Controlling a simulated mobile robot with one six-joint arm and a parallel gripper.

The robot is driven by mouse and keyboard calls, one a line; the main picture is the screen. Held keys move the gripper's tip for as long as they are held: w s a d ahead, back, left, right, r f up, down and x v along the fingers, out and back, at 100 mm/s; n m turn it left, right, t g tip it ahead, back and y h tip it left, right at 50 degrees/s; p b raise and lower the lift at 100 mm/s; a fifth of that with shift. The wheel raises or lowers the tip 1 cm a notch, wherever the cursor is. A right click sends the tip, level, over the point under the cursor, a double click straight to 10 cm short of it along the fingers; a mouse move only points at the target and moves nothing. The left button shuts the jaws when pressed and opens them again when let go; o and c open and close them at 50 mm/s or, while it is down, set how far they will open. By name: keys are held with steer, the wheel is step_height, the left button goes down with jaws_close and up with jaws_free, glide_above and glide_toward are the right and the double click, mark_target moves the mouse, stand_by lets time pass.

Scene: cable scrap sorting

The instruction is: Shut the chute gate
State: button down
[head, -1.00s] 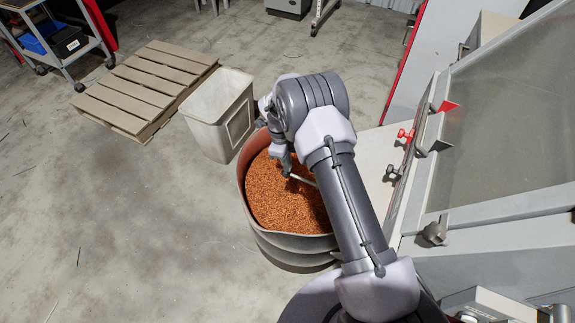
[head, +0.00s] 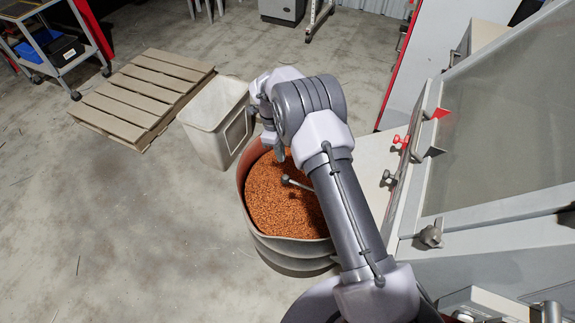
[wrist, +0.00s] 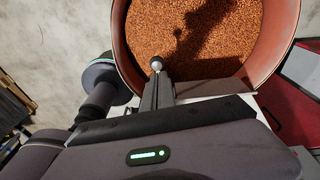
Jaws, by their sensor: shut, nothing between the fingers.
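A pale lever with a round knob (head: 286,180) reaches out over the drum; its other end runs behind my arm. I take it for the chute gate's handle, but the gate itself is hidden, so I cannot tell its position. In the head view my gripper (head: 279,152) is above and slightly left of the knob, apart from it in the picture. In the wrist view the fingers (wrist: 158,92) are together and empty, and the knob (wrist: 156,63) appears just beyond their tips. I cannot tell whether they touch.
A round drum (head: 285,250) full of copper-coloured granules stands below my gripper. A grey machine (head: 480,215) with red and grey clamps is at the right. A pale bin (head: 215,125) and a wooden pallet (head: 145,95) stand behind left. The left floor is clear.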

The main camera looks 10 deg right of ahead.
steer(key=shift+w+a+r, duration=0.35)
steer(key=shift+a+r, duration=0.15)
steer(key=shift+r, duration=0.25)
steer(key=shift+w+a+r, duration=0.3)
steer(key=shift+a+r, duration=0.15)
steer(key=shift+r, duration=0.25)
steer(key=shift+r, duration=0.1)
